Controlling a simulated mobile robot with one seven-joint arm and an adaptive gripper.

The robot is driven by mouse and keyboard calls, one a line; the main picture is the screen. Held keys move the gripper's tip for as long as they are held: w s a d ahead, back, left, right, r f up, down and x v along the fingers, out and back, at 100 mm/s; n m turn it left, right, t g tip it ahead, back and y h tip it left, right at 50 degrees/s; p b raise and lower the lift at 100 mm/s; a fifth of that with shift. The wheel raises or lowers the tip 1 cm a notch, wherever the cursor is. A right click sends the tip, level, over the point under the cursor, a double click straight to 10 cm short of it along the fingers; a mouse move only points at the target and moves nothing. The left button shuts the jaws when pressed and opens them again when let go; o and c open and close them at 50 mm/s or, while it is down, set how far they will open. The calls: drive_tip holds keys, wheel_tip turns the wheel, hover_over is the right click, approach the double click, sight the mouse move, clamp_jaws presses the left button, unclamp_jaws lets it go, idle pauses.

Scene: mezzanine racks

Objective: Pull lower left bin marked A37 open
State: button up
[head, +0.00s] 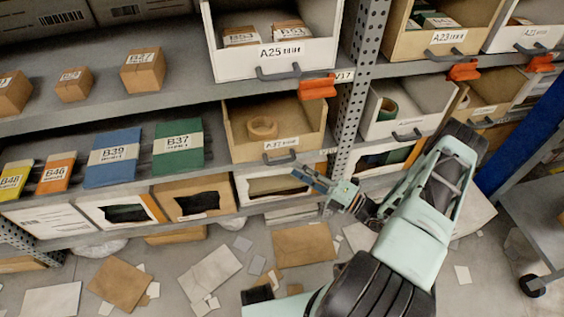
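The bin marked A37 (232,141) is a tan open-topped bin on the middle shelf, left of the perforated upright. Its white label faces out, with a dark handle (280,157) below it.
The white bin A25 (230,62) is above, with an orange clip (318,87) at its lower right. The perforated upright (352,110) stands close right of A37. A white bin (395,127) is beyond it. Cards and papers litter the floor. A grey cart (540,190) stands at right.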

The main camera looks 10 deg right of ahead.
sight(282, 162)
drive_tip(key=x, duration=0.7)
drive_tip(key=shift+b, duration=0.35)
clamp_jaws()
